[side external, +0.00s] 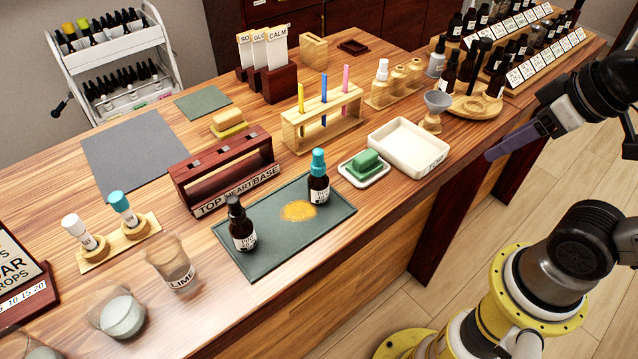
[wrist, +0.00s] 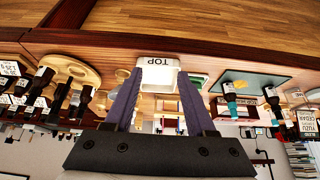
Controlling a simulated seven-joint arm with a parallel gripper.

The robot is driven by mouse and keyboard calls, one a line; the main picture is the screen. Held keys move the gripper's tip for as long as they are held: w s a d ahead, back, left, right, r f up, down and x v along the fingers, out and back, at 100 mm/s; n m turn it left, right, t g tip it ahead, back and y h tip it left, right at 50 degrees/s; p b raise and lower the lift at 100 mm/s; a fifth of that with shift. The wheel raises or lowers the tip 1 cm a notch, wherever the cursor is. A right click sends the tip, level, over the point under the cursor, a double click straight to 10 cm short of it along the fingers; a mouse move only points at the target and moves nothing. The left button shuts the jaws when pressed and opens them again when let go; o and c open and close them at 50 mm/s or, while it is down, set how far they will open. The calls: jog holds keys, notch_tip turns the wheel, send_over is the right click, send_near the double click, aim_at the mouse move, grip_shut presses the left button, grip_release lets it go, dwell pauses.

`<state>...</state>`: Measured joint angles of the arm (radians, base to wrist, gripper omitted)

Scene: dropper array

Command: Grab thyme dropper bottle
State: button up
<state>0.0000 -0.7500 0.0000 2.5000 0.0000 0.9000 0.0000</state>
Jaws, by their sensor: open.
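Two dark dropper bottles stand upright on a dark green mat (side external: 262,262). One has a black top (side external: 241,228), at the mat's left; the other has a teal top (side external: 318,180), at its far right corner. Their small labels are too blurred for me to tell which is thyme. In the wrist view, which looks upside down, the teal-topped bottle (wrist: 230,98) is right of my fingers. My gripper (side external: 500,150) is open and empty, off the counter's right edge, well away from both bottles. In the wrist view its two purple fingers (wrist: 158,88) are spread apart.
A yellow-orange powder patch (side external: 298,210) lies between the bottles. A green soap on a dish (side external: 366,163), a white tray (side external: 408,146) and a small funnel stand (side external: 435,108) lie between my gripper and the mat. A dark red rack (side external: 226,172) stands behind the mat.

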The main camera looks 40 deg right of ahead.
jog(key=shift+o, duration=0.2)
jog(key=o, duration=0.3)
